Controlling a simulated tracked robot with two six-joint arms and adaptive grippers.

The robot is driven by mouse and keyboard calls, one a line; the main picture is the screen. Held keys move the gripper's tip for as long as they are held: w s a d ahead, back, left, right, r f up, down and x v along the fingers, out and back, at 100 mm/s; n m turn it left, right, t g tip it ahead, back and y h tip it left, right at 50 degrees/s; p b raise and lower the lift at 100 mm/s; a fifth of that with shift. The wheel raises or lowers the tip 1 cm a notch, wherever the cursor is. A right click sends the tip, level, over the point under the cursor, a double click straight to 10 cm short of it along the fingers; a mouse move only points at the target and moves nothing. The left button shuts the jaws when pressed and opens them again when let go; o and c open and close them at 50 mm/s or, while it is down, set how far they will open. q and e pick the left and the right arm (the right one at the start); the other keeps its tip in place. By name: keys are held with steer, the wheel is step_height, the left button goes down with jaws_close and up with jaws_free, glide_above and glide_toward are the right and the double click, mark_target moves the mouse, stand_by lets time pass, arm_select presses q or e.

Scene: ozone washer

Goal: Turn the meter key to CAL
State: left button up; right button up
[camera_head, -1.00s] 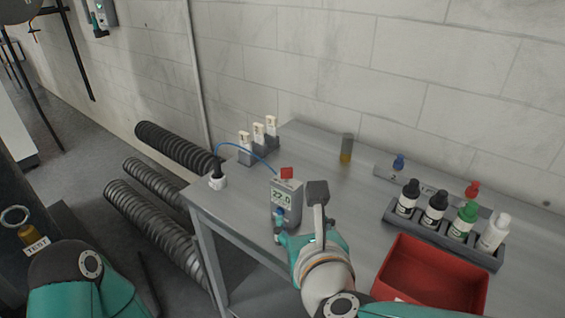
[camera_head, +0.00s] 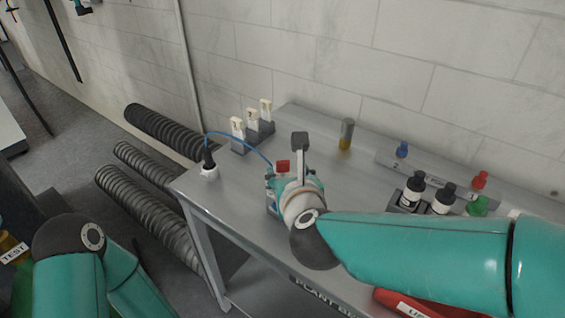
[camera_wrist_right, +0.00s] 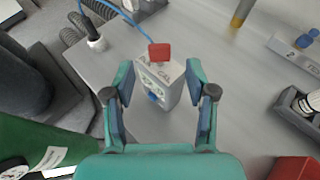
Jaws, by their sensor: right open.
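The meter (camera_wrist_right: 160,80) is a light grey box with a red block on top, standing on the grey bench in the right wrist view. A blue key (camera_wrist_right: 154,94) shows on its front, with a mark that looks like CAL beside it. My right gripper (camera_wrist_right: 159,128) is open, with its two fingers spread on either side of the meter's front and nothing between the tips that I can see held. In the head view the meter (camera_head: 272,196) is mostly hidden behind my right gripper (camera_head: 287,190). My left arm is at the lower left, and its fingers cannot be made out.
A blue cable runs from the meter to a white-based probe (camera_head: 209,172) on the bench's left edge. White-topped units (camera_head: 252,123) stand behind. The bench's front-left edge is close.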

mark_target(283, 165)
steer(key=x, duration=0.6)
steer(key=shift+w+a+f+p, duration=0.1)
steer(key=shift+w+a+p, duration=0.05)
steer(key=shift+w+p, duration=0.2)
jaws_close()
